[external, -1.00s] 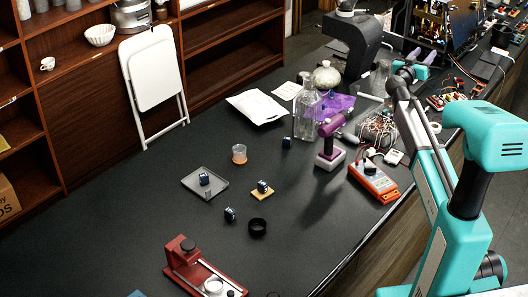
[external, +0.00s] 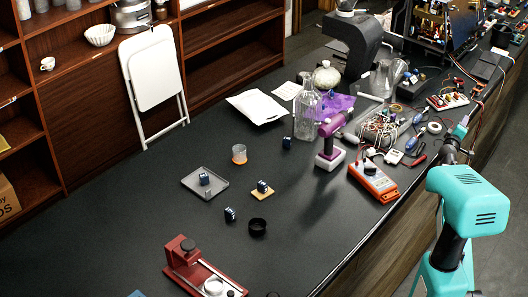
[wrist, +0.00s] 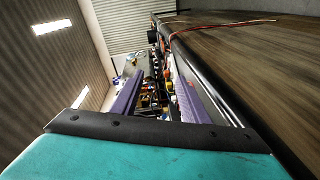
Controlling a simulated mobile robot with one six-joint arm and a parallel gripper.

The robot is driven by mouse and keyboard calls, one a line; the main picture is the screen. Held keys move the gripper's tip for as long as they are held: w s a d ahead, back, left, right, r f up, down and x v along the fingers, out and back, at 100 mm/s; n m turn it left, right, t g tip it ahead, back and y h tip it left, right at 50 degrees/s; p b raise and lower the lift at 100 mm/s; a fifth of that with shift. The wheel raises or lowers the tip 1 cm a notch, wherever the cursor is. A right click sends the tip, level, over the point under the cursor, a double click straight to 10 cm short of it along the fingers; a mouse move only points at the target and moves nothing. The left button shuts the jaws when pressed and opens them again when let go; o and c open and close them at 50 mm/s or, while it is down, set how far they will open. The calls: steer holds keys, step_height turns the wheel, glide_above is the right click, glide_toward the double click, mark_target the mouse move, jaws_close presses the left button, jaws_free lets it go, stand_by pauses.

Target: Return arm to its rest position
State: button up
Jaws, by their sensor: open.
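My arm is folded back beside the bench at the right of the external view, with its teal housing (external: 468,205) off the bench edge. My gripper (wrist: 157,94) shows in the wrist view as two purple fingers well apart, with nothing held between them. In the external view the small teal wrist end (external: 460,130) is near the right bench edge, and the fingers are too small to make out clearly there.
The black bench (external: 120,240) carries an orange meter (external: 373,182), a purple-handled tool (external: 330,145), a glass bottle (external: 306,112) and a red device (external: 200,270). Loose wires and tools lie near the right edge. The aisle right of the bench is open floor.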

steer(key=s+d+f+n+b, duration=0.2)
steer(key=d+f+b, duration=0.1)
steer(key=f, duration=0.4)
steer(key=s+d+f+n+y+b, duration=0.1)
steer(key=s+d+f+n+b, duration=0.1)
steer(key=s+d+f, duration=0.3)
steer(key=d+f+n+b, duration=0.2)
steer(key=f+b, duration=0.1)
steer(key=f, duration=0.5)
steer(key=s+a+f+m+g+y+p, duration=0.1)
steer(key=s+a+f+m+g, duration=0.2)
steer(key=f, duration=0.6)
steer(key=s+a+f+g+y+p, duration=0.15)
steer(key=s+a+f, duration=0.25)
steer(key=f, duration=0.5)
steer(key=s+a+f+m+g+y+p, duration=0.3)
steer(key=s+a+f+m+g+p, duration=0.3)
steer(key=s+a+f, duration=1.1)
steer(key=s+a+m+g+y+p, duration=0.2)
steer(key=s+a+g+p, duration=0.1)
steer(key=s+a, duration=0.7)
steer(key=s+a+m+g+y+p, duration=0.2)
steer(key=s+a+g, duration=0.4)
steer(key=s, duration=1.1)
steer(key=a+p, duration=0.1)
steer(key=a, duration=0.2)
steer(key=shift+a+r, duration=0.3)
steer(key=shift+a, duration=0.05)
